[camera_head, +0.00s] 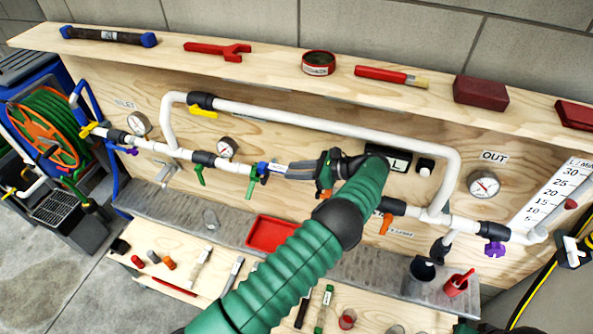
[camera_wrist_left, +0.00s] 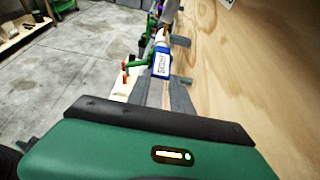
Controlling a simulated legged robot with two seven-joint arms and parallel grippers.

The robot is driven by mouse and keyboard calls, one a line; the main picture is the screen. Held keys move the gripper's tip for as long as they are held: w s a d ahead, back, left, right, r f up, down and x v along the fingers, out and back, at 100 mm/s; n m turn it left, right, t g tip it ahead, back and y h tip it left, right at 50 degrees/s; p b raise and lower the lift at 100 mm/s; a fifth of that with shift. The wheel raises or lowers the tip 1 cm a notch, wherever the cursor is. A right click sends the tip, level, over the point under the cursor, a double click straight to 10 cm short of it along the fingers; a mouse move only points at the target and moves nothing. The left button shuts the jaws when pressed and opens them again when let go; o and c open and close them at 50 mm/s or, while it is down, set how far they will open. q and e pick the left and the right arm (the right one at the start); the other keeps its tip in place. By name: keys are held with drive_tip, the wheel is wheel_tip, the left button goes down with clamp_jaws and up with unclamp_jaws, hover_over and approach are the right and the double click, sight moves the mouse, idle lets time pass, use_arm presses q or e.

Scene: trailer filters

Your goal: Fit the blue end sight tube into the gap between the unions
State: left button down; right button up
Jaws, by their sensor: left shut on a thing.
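My left gripper (camera_head: 300,170) is shut on the sight tube, whose blue end (camera_head: 266,168) with a white label points left along the white pipe run. In the left wrist view the blue end (camera_wrist_left: 160,63) shows just beyond the grey fingers (camera_wrist_left: 163,96). The left-hand union (camera_head: 252,172) is close to the blue end; I cannot tell whether they touch. The right-hand union (camera_head: 387,205) is partly behind my green arm. The tube's other end is hidden by the gripper and arm. My right gripper is not in view.
White bypass pipe (camera_head: 330,122) runs above the gap. Gauges (camera_head: 227,147) and valve handles (camera_head: 198,174) stick out of the panel. The top shelf holds a blue-capped black tube (camera_head: 108,36) and tools. A red tray (camera_head: 271,234) and loose parts lie below.

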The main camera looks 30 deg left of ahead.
use_arm(q)
drive_tip(key=shift+f+b, duration=1.25)
drive_tip(key=shift+f, duration=0.15)
drive_tip(key=c, duration=1.1)
unclamp_jaws()
drive_tip(key=shift+o, duration=0.2)
